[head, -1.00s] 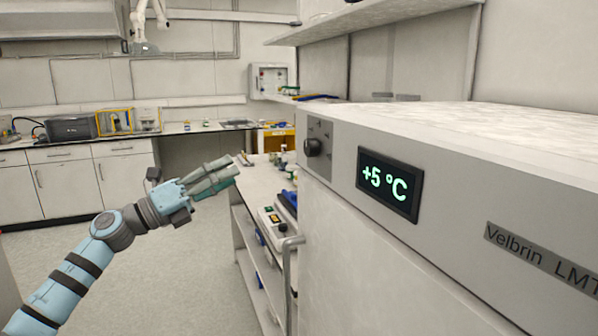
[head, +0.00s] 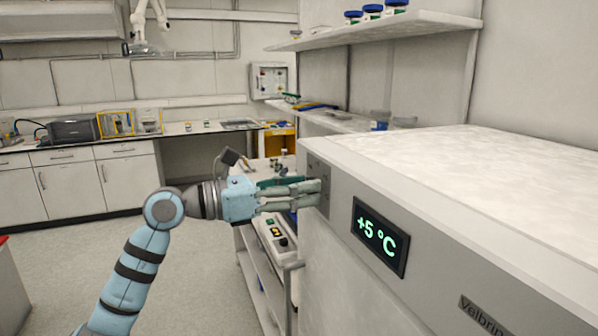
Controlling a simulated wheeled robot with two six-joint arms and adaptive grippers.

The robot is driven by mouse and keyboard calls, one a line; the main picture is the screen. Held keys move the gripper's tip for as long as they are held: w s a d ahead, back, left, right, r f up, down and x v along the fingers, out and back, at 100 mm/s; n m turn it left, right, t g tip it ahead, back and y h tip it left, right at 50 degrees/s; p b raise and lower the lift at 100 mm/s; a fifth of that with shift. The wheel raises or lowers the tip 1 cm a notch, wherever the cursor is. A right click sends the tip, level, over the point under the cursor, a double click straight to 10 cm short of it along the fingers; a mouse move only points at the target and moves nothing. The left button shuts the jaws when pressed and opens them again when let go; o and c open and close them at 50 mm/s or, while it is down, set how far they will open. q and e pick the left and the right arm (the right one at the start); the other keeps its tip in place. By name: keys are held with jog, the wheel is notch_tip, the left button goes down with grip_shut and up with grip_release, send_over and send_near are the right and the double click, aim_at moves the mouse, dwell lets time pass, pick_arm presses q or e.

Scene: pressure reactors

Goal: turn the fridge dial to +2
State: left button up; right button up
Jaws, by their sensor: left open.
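The white fridge (head: 345,290) stands at the right. Its green display (head: 379,237) reads +5 °C. The dial sits on the grey plate (head: 321,170) left of the display, but my left gripper now hides it. My left gripper (head: 312,193) reaches in from the left with its fingertips at the plate, where the dial is. Its fingers are open. Whether they touch the dial or stand around it cannot be told. My right gripper is not in view.
A shelf (head: 385,30) with several blue-capped jars is above the fridge. A bench with a small device (head: 275,235) stands left of the fridge, below my left arm. Open floor (head: 60,260) lies at the left.

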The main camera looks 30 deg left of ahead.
pick_arm(q)
jog(key=shift+w+d, duration=0.15)
jog(key=shift+w, duration=0.05)
grip_shut()
jog(key=shift+s, duration=0.1)
jog(key=shift+m, duration=0.4)
jog(key=m+b, duration=0.5)
jog(key=m, duration=1.4)
jog(key=shift+m, duration=0.3)
